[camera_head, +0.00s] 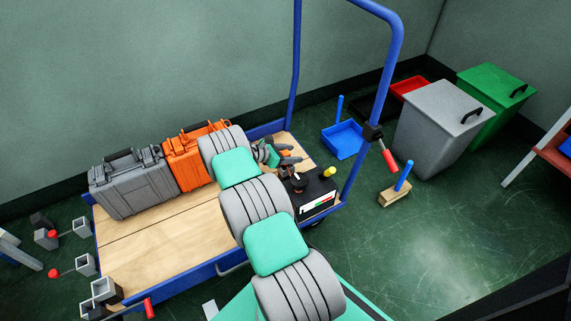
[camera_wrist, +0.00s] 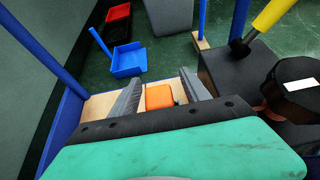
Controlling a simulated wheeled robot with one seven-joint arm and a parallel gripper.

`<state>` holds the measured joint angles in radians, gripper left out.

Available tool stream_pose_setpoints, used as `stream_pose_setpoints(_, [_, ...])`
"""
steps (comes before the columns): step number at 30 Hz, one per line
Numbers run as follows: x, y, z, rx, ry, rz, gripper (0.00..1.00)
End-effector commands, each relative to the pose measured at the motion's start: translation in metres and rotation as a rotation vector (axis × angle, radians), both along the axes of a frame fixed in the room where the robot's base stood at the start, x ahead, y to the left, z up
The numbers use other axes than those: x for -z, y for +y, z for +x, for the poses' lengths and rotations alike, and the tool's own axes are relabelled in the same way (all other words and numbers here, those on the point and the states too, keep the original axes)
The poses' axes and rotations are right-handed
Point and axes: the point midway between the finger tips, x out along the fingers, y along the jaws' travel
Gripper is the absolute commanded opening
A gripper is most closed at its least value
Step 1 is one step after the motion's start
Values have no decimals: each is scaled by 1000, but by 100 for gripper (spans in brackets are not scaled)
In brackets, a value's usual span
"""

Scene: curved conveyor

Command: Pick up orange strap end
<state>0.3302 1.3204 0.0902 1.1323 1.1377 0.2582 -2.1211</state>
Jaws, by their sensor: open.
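A small orange block-like piece (camera_wrist: 159,97), which looks like the orange strap end, lies on the pale wooden deck in the wrist view. My gripper (camera_wrist: 160,78) is open, with one grey finger to the left of the orange piece and one to the right. Small gaps show between the piece and both fingers. The near side of the piece is hidden by my gripper's dark front edge.
The blue-framed cart (camera_head: 180,234) carries a grey case (camera_head: 133,184), an orange case (camera_head: 187,163) and a black box (camera_head: 318,194) close beside my gripper. A blue upright rail (camera_head: 296,65) stands behind it. A blue dustpan (camera_head: 342,140) and grey bin (camera_head: 436,128) are on the floor.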

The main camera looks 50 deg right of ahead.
Motion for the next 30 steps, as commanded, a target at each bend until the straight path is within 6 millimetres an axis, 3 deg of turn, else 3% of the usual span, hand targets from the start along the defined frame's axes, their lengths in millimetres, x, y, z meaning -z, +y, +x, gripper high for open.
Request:
stream_pose_setpoints(6, [0, -2, 1, -2, -3, -1, 54])
stream_pose_setpoints(25, [0, -1, 1, -1, -3, -1, 2])
stream_pose_setpoints(30, [-1, -1, 1, -1, -3, -1, 0])
